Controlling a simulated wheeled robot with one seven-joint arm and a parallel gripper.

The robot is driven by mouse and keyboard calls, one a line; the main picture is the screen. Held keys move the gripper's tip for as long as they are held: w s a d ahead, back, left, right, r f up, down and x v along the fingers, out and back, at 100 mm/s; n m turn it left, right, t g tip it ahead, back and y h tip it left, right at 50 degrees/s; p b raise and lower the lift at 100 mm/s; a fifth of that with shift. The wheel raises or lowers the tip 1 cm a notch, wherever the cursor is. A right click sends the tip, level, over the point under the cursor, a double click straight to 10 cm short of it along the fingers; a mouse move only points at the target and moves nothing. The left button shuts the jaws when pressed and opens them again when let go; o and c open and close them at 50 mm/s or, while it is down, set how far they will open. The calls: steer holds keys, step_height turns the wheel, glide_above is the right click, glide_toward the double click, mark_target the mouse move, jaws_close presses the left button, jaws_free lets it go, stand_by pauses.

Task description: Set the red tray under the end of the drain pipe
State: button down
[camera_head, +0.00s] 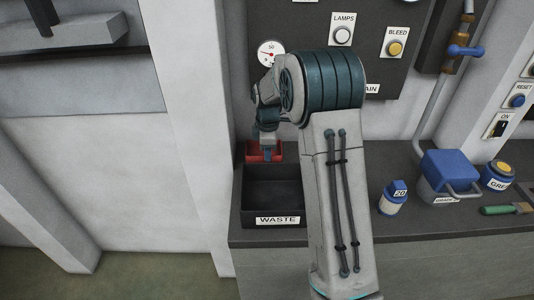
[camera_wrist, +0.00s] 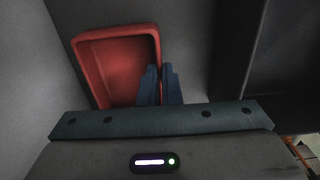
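The red tray (camera_head: 250,147) is behind the black WASTE bin in the head view, partly covered by my gripper. In the wrist view the red tray (camera_wrist: 110,68) fills the upper left, its hollow side facing the camera. My gripper (camera_wrist: 160,68) has its two blue fingers close together, one on each side of the tray's right rim. It also shows in the head view (camera_head: 267,157). I cannot tell whether the tray rests on the counter. A grey pipe (camera_head: 437,97) with a blue valve handle runs down at the right. A label ending in "AIN" (camera_head: 372,89) is partly hidden by my arm.
The WASTE bin (camera_head: 277,222) stands at the counter's left end, in front of the tray. A blue-lidded box (camera_head: 450,168), a small bottle (camera_head: 392,199), a blue can (camera_head: 498,177) and a green-handled brush (camera_head: 498,210) stand or lie on the right. My arm hides the counter's middle.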

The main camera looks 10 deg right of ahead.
steer(key=shift+f, duration=0.35)
steer(key=c, duration=2)
jaws_free()
steer(key=shift+f, duration=0.15)
steer(key=shift+c, duration=0.2)
steer(key=o, duration=0.4)
